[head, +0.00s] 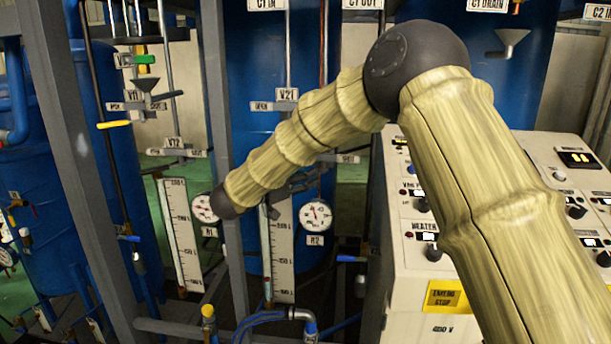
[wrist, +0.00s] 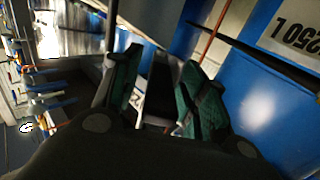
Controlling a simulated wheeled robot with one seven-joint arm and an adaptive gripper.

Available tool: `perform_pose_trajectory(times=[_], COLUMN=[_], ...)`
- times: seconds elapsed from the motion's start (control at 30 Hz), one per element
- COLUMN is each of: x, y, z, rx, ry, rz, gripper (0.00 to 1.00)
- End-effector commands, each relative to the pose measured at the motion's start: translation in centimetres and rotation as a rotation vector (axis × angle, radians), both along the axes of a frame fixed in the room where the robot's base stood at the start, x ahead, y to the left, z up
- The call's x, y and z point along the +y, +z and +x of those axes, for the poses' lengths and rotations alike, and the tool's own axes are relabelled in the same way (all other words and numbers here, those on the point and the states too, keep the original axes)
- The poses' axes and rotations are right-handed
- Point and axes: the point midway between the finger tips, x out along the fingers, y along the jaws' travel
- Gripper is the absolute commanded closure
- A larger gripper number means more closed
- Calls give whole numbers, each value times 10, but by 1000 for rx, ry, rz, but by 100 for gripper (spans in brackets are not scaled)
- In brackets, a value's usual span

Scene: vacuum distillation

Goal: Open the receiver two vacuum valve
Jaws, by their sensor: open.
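My gripper (wrist: 162,78) is open in the wrist view, with dark green finger pads and nothing seen held between them. Part of a white label (wrist: 137,100) shows between the fingers, its text mostly unreadable. In the head view my arm crosses in front of the second column, and only dark bits of the gripper (head: 292,187) show behind it. A plate labelled V21 (head: 287,95) with a word on each side is above my forearm. Another plate end (head: 347,158) shows lower right of it, mostly covered by my arm. I cannot make out the receiver two vacuum valve's handle.
Grey frame posts (head: 218,130) stand beside the work spot. The control cabinet (head: 420,290) is at right. A blue tank (wrist: 255,95) is close in the wrist view.

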Motion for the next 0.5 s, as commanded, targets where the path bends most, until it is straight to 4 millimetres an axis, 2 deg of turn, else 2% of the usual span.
perform_pose_trajectory(times=[0.5], x=[71], y=[1], z=[-52], rx=[-1], ry=[3], rz=[0], gripper=[57])
